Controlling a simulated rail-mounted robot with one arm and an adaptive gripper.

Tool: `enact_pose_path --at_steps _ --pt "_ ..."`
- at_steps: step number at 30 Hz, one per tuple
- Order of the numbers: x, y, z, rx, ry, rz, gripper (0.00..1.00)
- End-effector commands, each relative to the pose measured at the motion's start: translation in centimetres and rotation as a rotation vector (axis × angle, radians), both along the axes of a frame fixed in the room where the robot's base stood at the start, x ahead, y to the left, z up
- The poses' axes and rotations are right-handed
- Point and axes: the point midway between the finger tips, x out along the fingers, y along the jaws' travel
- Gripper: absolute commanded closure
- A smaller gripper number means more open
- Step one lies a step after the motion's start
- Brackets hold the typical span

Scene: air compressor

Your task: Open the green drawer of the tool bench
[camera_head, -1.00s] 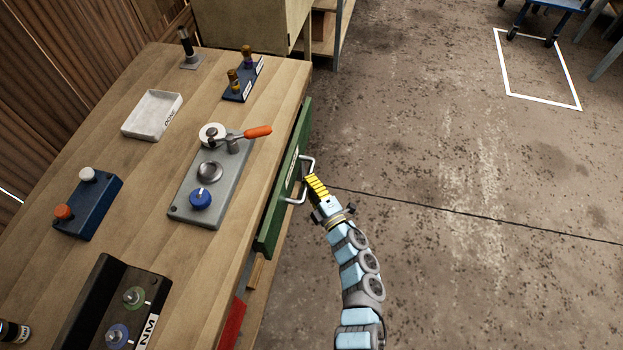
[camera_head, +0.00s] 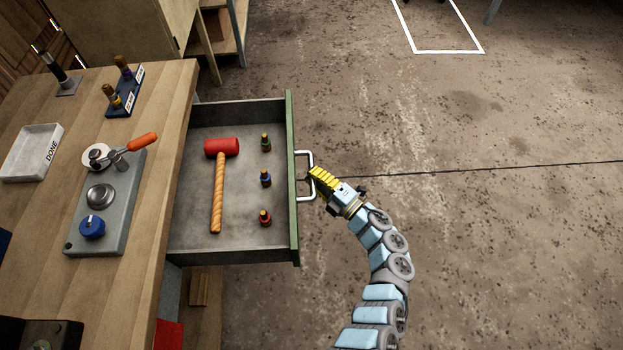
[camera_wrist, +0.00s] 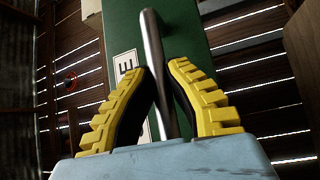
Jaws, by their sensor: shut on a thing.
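The green drawer (camera_head: 293,222) of the tool bench (camera_head: 150,215) is pulled out to the right, and its grey inside shows. Its silver handle (camera_head: 304,152) is on the outer face. My gripper (camera_head: 314,178) is at the handle, with its yellow fingers around the bar. In the wrist view my gripper (camera_wrist: 160,100) has a finger on each side of the metal handle bar (camera_wrist: 152,50), against the green drawer front (camera_wrist: 195,45). Inside the drawer lie a mallet (camera_head: 217,185) with a red head and wooden shaft, and several small bottles (camera_head: 265,179).
The bench top holds a grey plate with a blue knob and orange lever (camera_head: 112,200), a white tray marked DONE (camera_head: 33,152) and a dark blue stand (camera_head: 125,95). A red front (camera_head: 168,335) shows below the drawer. The floor (camera_head: 460,240) to the right is clear.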

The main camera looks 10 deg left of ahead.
Motion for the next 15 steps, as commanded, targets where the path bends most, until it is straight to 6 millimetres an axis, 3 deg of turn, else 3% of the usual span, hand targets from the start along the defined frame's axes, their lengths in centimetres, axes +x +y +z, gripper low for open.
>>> enact_pose_path --at_steps 6,15 --pt "0.4 -1.3 -0.2 -0.001 0.002 0.014 1.00" --pt "0.5 -1.7 -0.1 -0.002 0.002 0.018 1.00"
